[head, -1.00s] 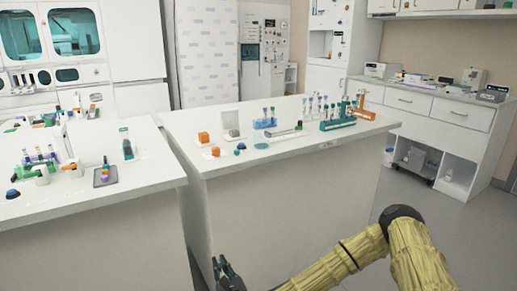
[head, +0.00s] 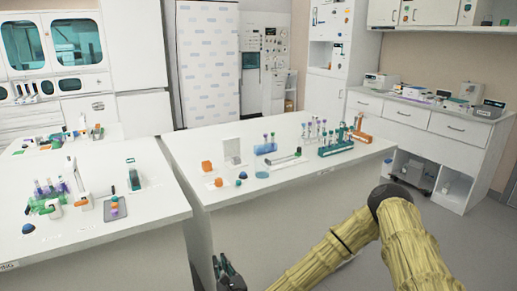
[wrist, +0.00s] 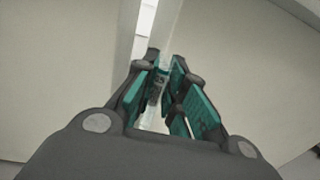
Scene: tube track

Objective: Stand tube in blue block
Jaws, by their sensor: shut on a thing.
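My gripper (wrist: 168,85) is shut on a clear tube (wrist: 155,92), which shows between its teal finger pads in the wrist view. The fingers hide part of the tube. In the head view my gripper (head: 228,271) is low, beside the front of the middle bench and below its top; the tube cannot be made out there. A translucent blue block (head: 265,149) stands on the middle bench, well away from my gripper, with a few capped tubes in it.
The middle bench (head: 300,170) also carries a teal rack (head: 337,148), an orange rack (head: 361,133), orange cubes and small loose items. A left bench (head: 90,225) holds more racks and blocks. A gap of floor lies between the benches. A side counter (head: 430,115) stands at right.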

